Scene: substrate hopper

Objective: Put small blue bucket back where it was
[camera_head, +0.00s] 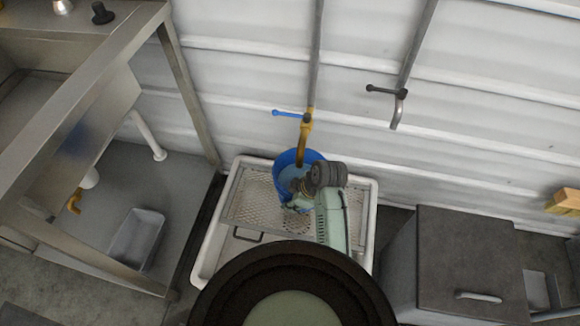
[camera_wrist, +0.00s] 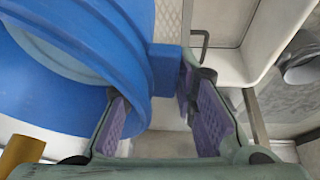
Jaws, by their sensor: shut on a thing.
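The small blue bucket (camera_head: 283,163) is in the white basin, below the yellow tap (camera_head: 303,142). My gripper (camera_head: 297,196) is at the bucket's near side, partly covering it. In the wrist view my gripper (camera_wrist: 160,95) has its purple-padded fingers on either side of a blue tab on the wall of the bucket (camera_wrist: 125,40), shut on it. A paler blue area shows inside the bucket; I cannot tell if it is water. The bucket's base is hidden in the head view.
The basin (camera_head: 213,240) has a perforated grate and stands against the white corrugated wall. A metal-framed bench (camera_head: 85,100) is at the left. A dark cabinet (camera_head: 470,250) stands at the right. A grey pipe with a dark lever (camera_head: 398,110) hangs right of the tap.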

